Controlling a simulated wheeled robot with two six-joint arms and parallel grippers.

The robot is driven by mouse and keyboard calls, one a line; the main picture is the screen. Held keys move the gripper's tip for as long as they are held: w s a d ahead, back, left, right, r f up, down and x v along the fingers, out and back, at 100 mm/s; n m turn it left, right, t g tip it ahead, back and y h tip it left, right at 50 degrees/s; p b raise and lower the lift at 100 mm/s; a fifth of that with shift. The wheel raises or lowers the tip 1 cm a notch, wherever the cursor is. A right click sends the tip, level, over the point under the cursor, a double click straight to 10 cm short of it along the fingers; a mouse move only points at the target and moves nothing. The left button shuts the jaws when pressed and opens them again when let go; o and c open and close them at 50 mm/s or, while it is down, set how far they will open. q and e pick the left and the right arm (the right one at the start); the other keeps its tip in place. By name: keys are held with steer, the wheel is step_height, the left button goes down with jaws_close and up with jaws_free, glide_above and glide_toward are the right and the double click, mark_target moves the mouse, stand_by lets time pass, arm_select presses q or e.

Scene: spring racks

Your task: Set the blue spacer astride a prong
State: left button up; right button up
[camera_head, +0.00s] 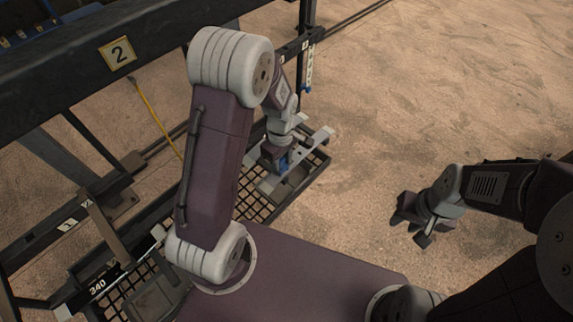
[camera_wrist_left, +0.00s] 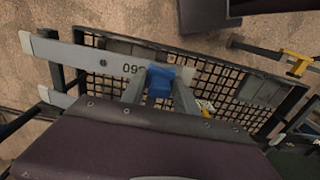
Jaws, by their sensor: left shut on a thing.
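The blue spacer (camera_head: 284,162) is at the tip of my left gripper (camera_head: 280,158), low over the rack in the head view. In the left wrist view, the blue spacer (camera_wrist_left: 160,82) sits between the grey fingers of my left gripper (camera_wrist_left: 158,90), which is shut on it. A pale grey prong (camera_wrist_left: 85,62), marked with digits, runs beside and behind the spacer. I cannot tell whether the spacer touches or straddles it. Pale grey prongs (camera_head: 318,138) also show around the gripper in the head view. My right gripper (camera_head: 411,226) is open and empty over the ground.
A black mesh tray (camera_wrist_left: 215,80) lies under the prongs. A dark rack beam with a "2" plate (camera_head: 118,53) crosses the upper left. A yellow cable (camera_head: 158,120) hangs below it. Bare sandy ground (camera_head: 450,100) is clear on the right.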

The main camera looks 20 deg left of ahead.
mark_target(266, 165)
arm_select(q)
steer(key=a, duration=0.1)
steer(key=w+a, duration=0.1)
steer(key=a, duration=0.1)
steer(key=shift+w+a+f, duration=0.1)
steer(key=shift+w+f, duration=0.2)
steer(key=shift+w+a+f, duration=0.1)
steer(key=shift+w+a, duration=0.2)
steer(key=shift+a, duration=0.45)
steer(key=shift+w+a+f, duration=0.1)
steer(key=shift+w+a, duration=0.15)
steer(key=shift+a, duration=0.45)
steer(key=shift+w+a+f+b, duration=0.15)
steer(key=shift+a+f+b, duration=0.25)
steer(key=shift+f, duration=0.35)
steer(key=shift+f+b, duration=0.45)
steer(key=shift+f, duration=0.25)
steer(key=shift+p, duration=0.3)
steer(key=shift+f+b, duration=0.55)
steer(key=shift+f, duration=0.2)
steer(key=o, duration=1.1)
